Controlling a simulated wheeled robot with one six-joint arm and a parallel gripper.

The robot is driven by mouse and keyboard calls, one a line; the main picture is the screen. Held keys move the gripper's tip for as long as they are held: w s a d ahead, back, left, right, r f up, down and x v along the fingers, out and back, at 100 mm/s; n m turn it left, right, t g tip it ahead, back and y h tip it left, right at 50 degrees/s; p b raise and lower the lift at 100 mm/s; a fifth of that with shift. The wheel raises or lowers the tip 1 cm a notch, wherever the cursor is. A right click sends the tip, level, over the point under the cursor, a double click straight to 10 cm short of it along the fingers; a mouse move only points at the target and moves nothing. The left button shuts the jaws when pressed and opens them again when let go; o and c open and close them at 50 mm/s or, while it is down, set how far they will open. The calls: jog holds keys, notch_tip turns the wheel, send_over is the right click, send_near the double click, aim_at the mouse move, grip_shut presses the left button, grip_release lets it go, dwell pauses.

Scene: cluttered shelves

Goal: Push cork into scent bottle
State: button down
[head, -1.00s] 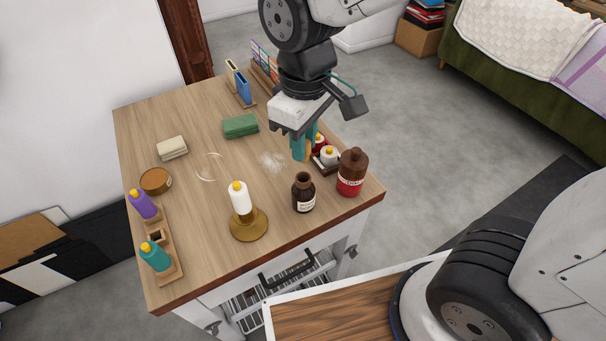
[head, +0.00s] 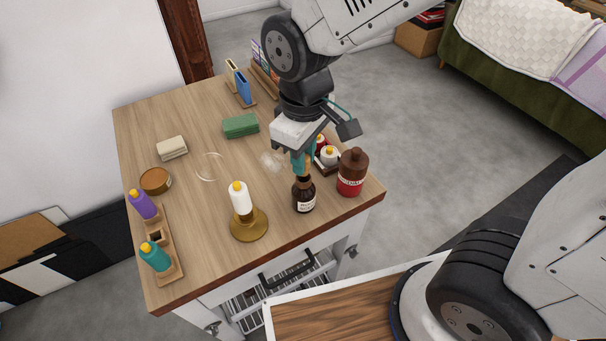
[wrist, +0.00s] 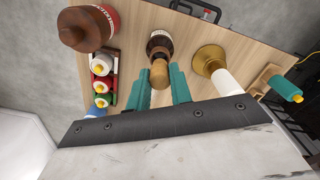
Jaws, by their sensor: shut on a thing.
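The brown scent bottle (head: 304,197), with a pale label, stands upright near the table's front right edge. My gripper (head: 304,164) is above its mouth, teal fingers pointing down. In the wrist view the fingers are on both sides of a tan cork (wrist: 159,74), and the gripper is shut on it. The cork lines up with the neck of the bottle (wrist: 160,43) there. In the head view the cork (head: 304,173) is partly hidden by the fingers. I cannot tell how far, if at all, it sits in the neck.
A larger brown bottle with a red label (head: 351,174) stands close to the right. A rack of small bottles (wrist: 103,78) is close behind it. A candle in a brass holder (head: 248,224) stands to the left.

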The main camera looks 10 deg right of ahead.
aim_at(307, 160)
jog(key=shift+f, duration=1.35)
dwell(0.4)
jog(key=c, duration=1.2)
grip_release()
jog(key=shift+o, duration=0.2)
notch_tip(307, 160, up, 8)
jog(key=shift+f, duration=0.1)
jog(key=shift+s+d+f, duration=0.1)
jog(key=shift+s+d, duration=0.1)
jog(key=shift+s, duration=0.1)
jog(key=s+d+r+m, duration=0.3)
jog(key=s+d+m, duration=0.1)
jog(key=d, duration=0.4)
jog(key=s+d+r+m+t, duration=0.1)
jog(key=s+d+r+m, duration=0.2)
jog(key=d, duration=0.5)
jog(key=shift+s+d+m, duration=0.3)
jog(key=shift+s+m, duration=0.6)
jog(key=shift+s, duration=0.3)
